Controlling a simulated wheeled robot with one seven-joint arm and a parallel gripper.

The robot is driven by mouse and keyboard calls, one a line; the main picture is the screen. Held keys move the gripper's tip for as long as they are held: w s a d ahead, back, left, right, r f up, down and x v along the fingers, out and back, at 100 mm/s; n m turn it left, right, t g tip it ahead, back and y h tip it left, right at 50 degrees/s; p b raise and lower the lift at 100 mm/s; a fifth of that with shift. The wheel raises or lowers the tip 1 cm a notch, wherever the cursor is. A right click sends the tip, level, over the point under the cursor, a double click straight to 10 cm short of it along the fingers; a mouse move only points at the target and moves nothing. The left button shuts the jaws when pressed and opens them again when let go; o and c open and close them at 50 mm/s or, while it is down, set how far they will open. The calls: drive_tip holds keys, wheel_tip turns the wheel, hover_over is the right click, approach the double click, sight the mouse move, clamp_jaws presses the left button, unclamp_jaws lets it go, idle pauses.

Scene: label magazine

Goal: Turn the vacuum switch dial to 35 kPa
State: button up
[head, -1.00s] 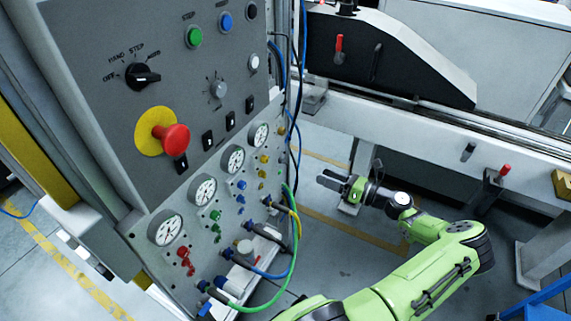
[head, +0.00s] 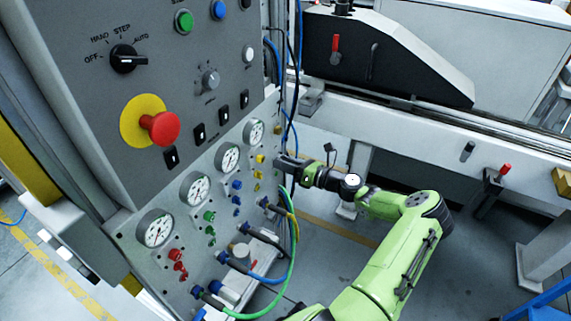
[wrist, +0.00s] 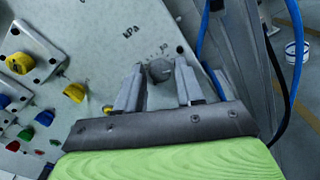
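The vacuum switch dial (wrist: 160,71) is a small dark grey round knob on the light panel, beside a printed scale and the letters kPa in the wrist view. My gripper (wrist: 159,65) is open, with one finger to each side of the dial. I cannot tell whether the fingers touch it. The dial's exact setting is too small to read. In the head view my gripper (head: 284,162) is at the right edge of the lower panel, and the dial cannot be made out there.
Yellow knobs (wrist: 75,92) and a blue knob (wrist: 45,117) sit left of my gripper. Blue and black cables (head: 295,90) hang close to the right. Several round gauges (head: 157,229) line the panel, and hoses (head: 292,235) loop below. A red emergency button (head: 160,128) protrudes above.

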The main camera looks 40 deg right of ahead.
clamp_jaws()
drive_tip(key=shift+n, duration=0.3)
drive_tip(key=n+b, duration=0.1)
drive_tip(key=n, duration=3.2)
drive_tip(key=shift+f+b, duration=0.1)
drive_tip(key=shift+b, duration=0.3)
drive_tip(key=shift+n, duration=0.4)
